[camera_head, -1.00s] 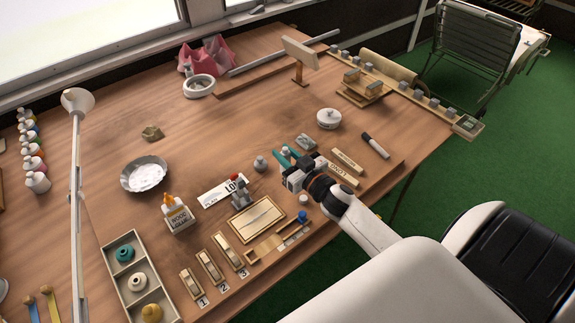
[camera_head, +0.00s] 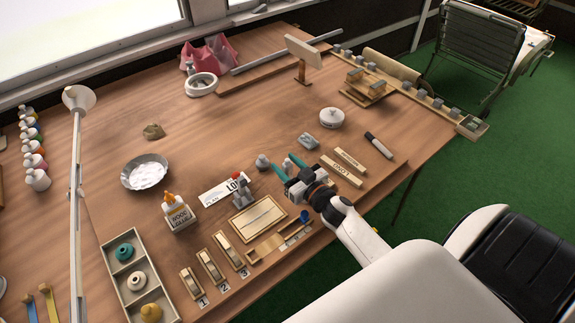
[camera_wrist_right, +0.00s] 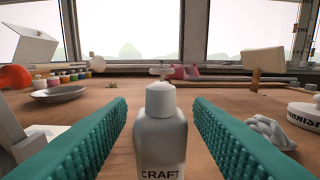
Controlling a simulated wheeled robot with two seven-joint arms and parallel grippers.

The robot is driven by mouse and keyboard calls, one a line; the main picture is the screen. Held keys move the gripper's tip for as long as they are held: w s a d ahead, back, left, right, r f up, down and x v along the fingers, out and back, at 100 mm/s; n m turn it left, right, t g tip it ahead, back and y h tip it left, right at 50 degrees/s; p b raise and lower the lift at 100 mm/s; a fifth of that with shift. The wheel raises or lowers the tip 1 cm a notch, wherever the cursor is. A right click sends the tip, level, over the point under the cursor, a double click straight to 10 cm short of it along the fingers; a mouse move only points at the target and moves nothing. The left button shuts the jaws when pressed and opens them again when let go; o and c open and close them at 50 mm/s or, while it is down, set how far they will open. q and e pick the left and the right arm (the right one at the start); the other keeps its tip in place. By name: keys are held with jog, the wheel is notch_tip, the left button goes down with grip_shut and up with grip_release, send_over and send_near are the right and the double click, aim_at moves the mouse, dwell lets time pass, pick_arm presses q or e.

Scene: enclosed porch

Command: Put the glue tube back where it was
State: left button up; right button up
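A white bottle marked CRAFT (camera_wrist_right: 160,135) stands upright in the right wrist view, centred between my fingers. Its lower part is cut off by the frame edge. In the head view it looks like the small grey-white bottle (camera_head: 262,162) just beyond my fingertips. My right gripper (camera_head: 284,162) is open, its teal fingers apart and pointing towards that bottle, with no visible contact. It also shows in the right wrist view (camera_wrist_right: 160,105). A wood glue bottle (camera_head: 177,213) with an orange cap stands further left. No glue tube is clearly identifiable. My left gripper is out of view.
A grey lump (camera_head: 309,140), a round white tin (camera_head: 331,117), wooden blocks (camera_head: 341,171) and a marker (camera_head: 379,145) lie right of the gripper. A printed card (camera_head: 212,195) and a flat wooden tray (camera_head: 258,218) lie left. The table (camera_head: 220,125) beyond is largely clear.

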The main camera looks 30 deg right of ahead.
jog(key=shift+r, duration=0.15)
jog(key=s, duration=0.8)
jog(key=s+d+b, duration=0.1)
jog(key=s, duration=0.3)
dwell(0.4)
